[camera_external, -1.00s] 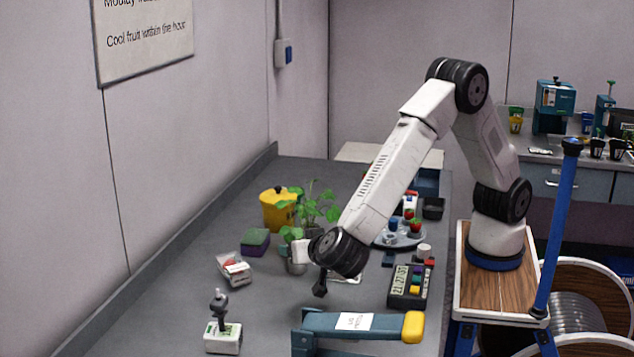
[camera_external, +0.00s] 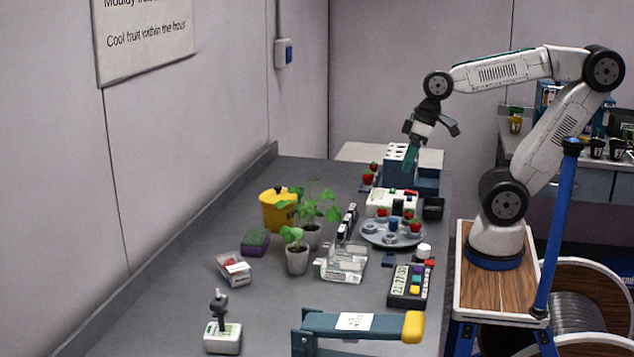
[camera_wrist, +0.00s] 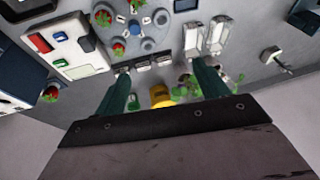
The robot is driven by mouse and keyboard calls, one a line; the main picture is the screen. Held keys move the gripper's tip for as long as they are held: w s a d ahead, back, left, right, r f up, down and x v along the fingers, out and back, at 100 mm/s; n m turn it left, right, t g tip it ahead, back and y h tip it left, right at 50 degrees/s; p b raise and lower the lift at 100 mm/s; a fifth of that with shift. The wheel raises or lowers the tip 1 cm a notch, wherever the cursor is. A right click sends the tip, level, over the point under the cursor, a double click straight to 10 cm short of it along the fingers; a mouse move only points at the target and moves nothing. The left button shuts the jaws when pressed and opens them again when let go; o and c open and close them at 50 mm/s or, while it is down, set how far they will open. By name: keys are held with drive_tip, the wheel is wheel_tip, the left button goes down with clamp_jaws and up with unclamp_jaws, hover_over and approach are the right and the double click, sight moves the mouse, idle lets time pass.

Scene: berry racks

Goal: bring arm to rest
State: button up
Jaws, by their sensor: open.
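A yellow pot (camera_wrist: 160,95) shows beyond the gap.
The grey bench (camera_external: 260,320) holds a round plate with strawberries (camera_external: 392,240), clear punnets (camera_external: 343,270), potted plants (camera_external: 297,262), a yellow pot (camera_external: 279,212), a keypad box (camera_external: 409,287) and a joystick (camera_external: 222,335). A blue post (camera_external: 556,235) stands beside my base.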

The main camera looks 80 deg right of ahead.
drive_tip(key=s+d+f+g+h, duration=0.2)
drive_tip(key=s+d, duration=0.3)
drive_tip(key=s, duration=0.3)
drive_tip(key=shift+d+m, duration=0.4)
idle(0.4)
